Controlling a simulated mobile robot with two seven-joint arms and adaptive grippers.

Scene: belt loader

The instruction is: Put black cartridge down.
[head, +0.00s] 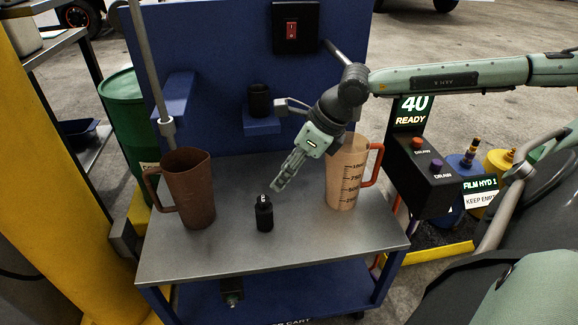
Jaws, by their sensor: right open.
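A black cartridge (264,216) stands upright on the grey top of the cart (300,240), near its middle. It has a narrower top with a pale mark on it. My right gripper (279,186) reaches in from the right, its fingers pointing down and left. It is open and empty, just above and to the right of the cartridge, and appears apart from it. My left gripper is not in view.
A brown jug (190,192) stands left of the cartridge, and a tan measuring jug (344,175) with a red handle stands right. A dark cylinder (259,98) sits on a blue shelf (262,127) behind. The cart's front is clear.

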